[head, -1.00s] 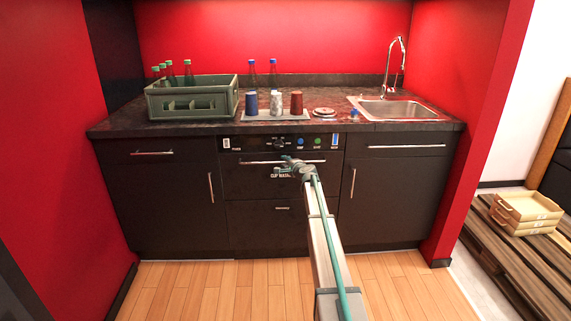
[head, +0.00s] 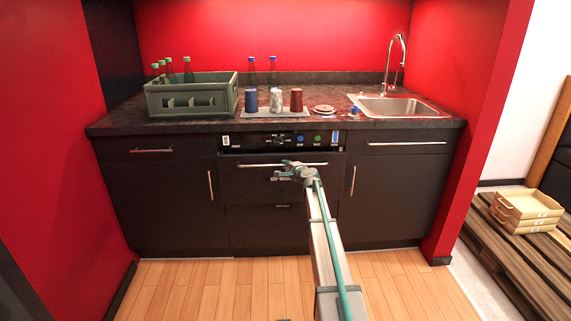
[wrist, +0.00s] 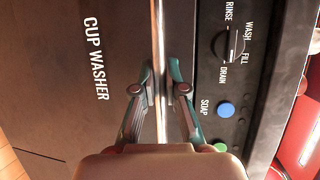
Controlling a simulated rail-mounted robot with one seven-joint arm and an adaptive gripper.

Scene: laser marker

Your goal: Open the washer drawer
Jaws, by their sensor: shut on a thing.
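The washer drawer (head: 255,185) is the dark front under the control panel in the middle of the counter, and it stands pulled out a little. Its horizontal metal handle (head: 255,164) runs along the top of the front. In the wrist view the handle (wrist: 159,50) passes between the two fingers of my gripper (wrist: 162,88), beside the "CUP WASHER" lettering. My gripper (head: 287,166) is shut on the handle, right of its middle. My arm hides part of the drawer front and the cabinet below.
The panel (wrist: 228,100) with a dial and blue and green buttons is just above the drawer. A green bottle crate (head: 190,98), cups on a tray (head: 296,113) and a sink (head: 395,107) are on the counter. Wood floor (head: 220,290) in front is clear.

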